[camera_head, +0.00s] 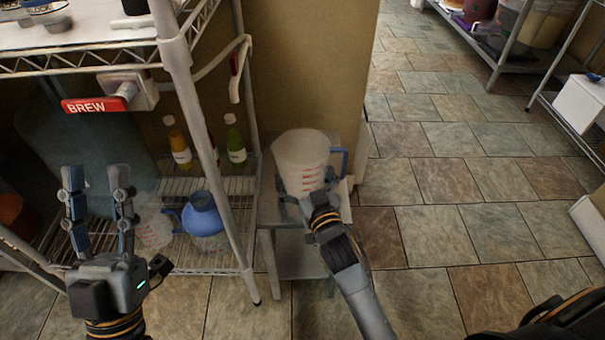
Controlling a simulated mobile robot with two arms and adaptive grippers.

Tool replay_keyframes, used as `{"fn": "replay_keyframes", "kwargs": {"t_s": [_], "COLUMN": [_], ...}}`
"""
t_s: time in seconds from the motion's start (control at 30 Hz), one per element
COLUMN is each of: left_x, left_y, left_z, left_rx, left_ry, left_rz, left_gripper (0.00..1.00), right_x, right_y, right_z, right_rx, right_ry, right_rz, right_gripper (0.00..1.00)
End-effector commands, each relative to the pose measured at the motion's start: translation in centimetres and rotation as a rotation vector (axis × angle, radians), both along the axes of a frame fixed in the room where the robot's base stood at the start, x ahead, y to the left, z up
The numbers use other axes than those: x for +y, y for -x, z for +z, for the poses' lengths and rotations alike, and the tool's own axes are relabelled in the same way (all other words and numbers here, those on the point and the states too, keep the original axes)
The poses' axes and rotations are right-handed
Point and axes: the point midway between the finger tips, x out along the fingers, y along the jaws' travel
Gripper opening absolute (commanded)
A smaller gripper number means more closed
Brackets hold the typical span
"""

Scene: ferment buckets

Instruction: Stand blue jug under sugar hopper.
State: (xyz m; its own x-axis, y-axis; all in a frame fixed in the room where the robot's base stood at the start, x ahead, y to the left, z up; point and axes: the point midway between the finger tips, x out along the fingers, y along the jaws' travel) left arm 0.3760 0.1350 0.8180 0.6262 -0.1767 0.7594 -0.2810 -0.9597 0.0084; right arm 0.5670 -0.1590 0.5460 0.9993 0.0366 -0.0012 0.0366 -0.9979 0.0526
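A clear measuring jug with red marks and a blue handle (300,153) stands upright on a small steel table (285,248). My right gripper (309,190) is at its near lower side, fingers spread; I cannot tell if they grip it. Another clear jug with a blue handle (155,232) is on the wire rack's lower shelf, next to a round blue-topped vessel (203,215). My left gripper (96,188) is open and empty, fingers up, in front of the rack. No sugar hopper can be made out; a tap with a red BREW label (95,105) is at the upper left.
The wire rack (195,140) has a post between my grippers. A yellow bottle (178,145) and a green bottle (234,143) stand on it. A tan wall panel (305,70) rises behind the steel table.

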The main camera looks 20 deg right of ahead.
Motion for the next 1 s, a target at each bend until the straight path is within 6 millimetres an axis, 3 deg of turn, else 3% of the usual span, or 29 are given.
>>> {"fn": "replay_keyframes", "kwargs": {"t_s": [0.27, 0.3, 0.33, 0.77, 1.0], "left_x": [0.0, 0.0, 0.0, 0.0, -0.3], "left_y": [0.2, 0.3, 0.3, 0.2, -2.5], "left_z": [0.1, 0.2, 0.3, 0.3, -2.1], "left_rx": [-0.015, -0.022, -0.022, -0.011, 0.182], "left_ry": [0.004, 0.006, 0.006, 0.003, -0.054], "left_rz": [-0.001, -0.001, -0.001, -0.001, 0.011], "left_gripper": [0.4, 0.4, 0.4, 0.4, 0.4], "right_x": [0.0, 0.0, 0.0, 0.0, -0.2], "right_y": [0.0, 0.0, 0.0, 0.0, 3.3], "right_z": [-0.2, -0.3, -0.2, 0.1, 0.1], "right_rx": [-0.001, 0.0, 0.0, -0.001, 0.004], "right_ry": [0.0, 0.0, 0.0, 0.0, 0.0], "right_rz": [0.0, 0.0, 0.0, 0.0, -0.001], "right_gripper": [0.6, 0.96, 1.0, 1.0, 1.0]}}
